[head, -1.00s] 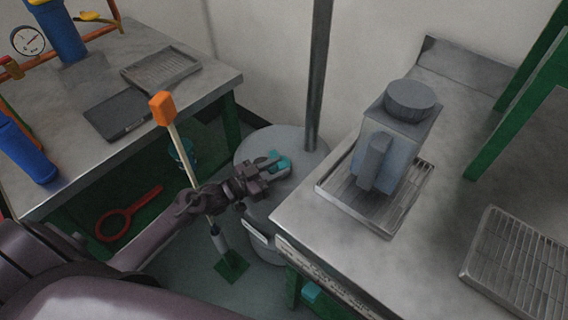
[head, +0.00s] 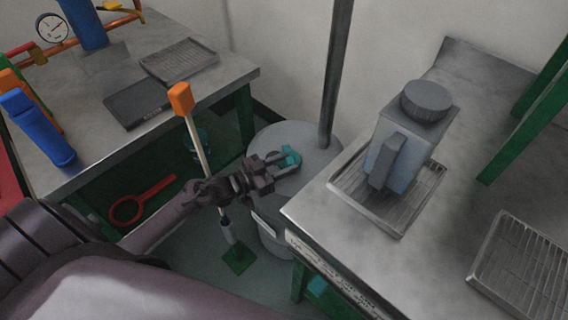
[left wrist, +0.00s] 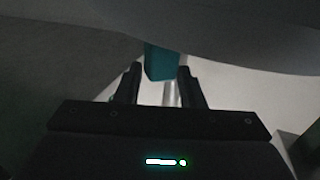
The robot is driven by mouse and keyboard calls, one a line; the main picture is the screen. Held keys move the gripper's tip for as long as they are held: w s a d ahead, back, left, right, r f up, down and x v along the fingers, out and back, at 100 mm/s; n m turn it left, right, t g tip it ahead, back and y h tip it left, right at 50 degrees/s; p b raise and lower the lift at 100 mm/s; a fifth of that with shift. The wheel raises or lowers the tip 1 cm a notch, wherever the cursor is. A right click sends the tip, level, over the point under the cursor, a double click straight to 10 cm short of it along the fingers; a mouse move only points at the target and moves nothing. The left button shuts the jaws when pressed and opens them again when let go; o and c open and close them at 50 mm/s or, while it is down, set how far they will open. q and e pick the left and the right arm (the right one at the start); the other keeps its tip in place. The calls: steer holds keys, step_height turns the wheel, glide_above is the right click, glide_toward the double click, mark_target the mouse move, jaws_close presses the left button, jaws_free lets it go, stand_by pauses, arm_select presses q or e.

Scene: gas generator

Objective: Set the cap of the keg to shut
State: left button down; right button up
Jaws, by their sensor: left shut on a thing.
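The keg (head: 312,142) is a grey drum on the floor between the two benches. Its teal cap (head: 291,157) sits on the near part of the keg's top. My left gripper (head: 284,163) reaches in from the left over the keg's top, its fingers on either side of the cap and shut on it. In the left wrist view the teal cap (left wrist: 160,62) shows between the two dark fingertips (left wrist: 161,80). The fingers and hand hide part of the cap, so I cannot tell how it sits. My right gripper is not in view.
A dark pole (head: 335,75) stands at the keg's far side. The right bench (head: 310,205) edge is close to the keg, with a grey-blue jug (head: 403,140) in a tray. The left bench (head: 75,85) and an orange-topped stick (head: 182,98) are near my arm.

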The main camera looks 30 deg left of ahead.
arm_select(q)
steer(key=shift+w+a+r, duration=0.15)
steer(key=shift+w+a, duration=0.25)
steer(key=shift+a, duration=0.35)
steer(key=c, duration=1.4)
jaws_free()
steer(key=o, duration=0.3)
steer(key=shift+a, duration=0.1)
steer(key=shift+s+a+p, duration=0.3)
steer(key=shift+s+a, duration=0.55)
steer(key=shift+a, duration=0.3)
steer(key=shift+s+a+f, duration=0.2)
steer(key=shift+s+a, duration=0.3)
steer(key=shift+a, duration=0.15)
steer(key=shift+s+a+p, duration=0.4)
steer(key=shift+s+a, duration=0.9)
steer(key=shift+a, duration=0.3)
